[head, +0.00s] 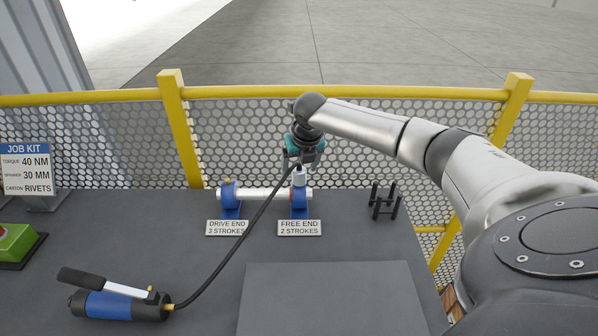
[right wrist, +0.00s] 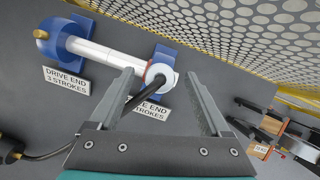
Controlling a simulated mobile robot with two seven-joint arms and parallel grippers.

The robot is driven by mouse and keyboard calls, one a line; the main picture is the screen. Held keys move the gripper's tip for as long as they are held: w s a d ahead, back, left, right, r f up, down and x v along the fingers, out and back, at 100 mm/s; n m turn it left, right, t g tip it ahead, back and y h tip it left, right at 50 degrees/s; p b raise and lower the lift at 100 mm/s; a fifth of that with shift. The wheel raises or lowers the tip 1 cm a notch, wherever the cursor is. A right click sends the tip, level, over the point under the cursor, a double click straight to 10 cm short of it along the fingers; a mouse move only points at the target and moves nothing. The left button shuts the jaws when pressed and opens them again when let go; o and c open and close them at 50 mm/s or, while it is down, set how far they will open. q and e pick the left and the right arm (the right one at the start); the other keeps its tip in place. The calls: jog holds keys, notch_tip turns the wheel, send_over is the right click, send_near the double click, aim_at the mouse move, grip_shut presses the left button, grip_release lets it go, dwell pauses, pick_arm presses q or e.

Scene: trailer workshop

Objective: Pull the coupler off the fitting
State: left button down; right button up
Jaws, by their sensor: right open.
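The coupler (head: 299,178) is a pale grey cylinder on the black hose's end. It stands upright on top of the blue free end bearing block (head: 299,197) and hides the fitting under it. The coupler also shows in the right wrist view (right wrist: 160,73). My right gripper (head: 299,162) is directly above the free end, pointing down. Its fingers are open on either side of the coupler, with clear gaps in the right wrist view. Whether the tips reach down to its height I cannot tell. The black hose (head: 235,247) runs to the blue grease gun (head: 108,305). My left gripper is not in view.
The blue drive end block (head: 229,205) stands left, joined by a white shaft (head: 262,195). Two label plates lie in front. A black rack (head: 384,201) stands right. A yellow-railed mesh fence (head: 240,150) bounds the bench behind. A grey mat (head: 330,300) in front is clear.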

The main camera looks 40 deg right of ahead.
jog(key=shift+x, duration=1.1)
grip_shut()
dwell(0.4)
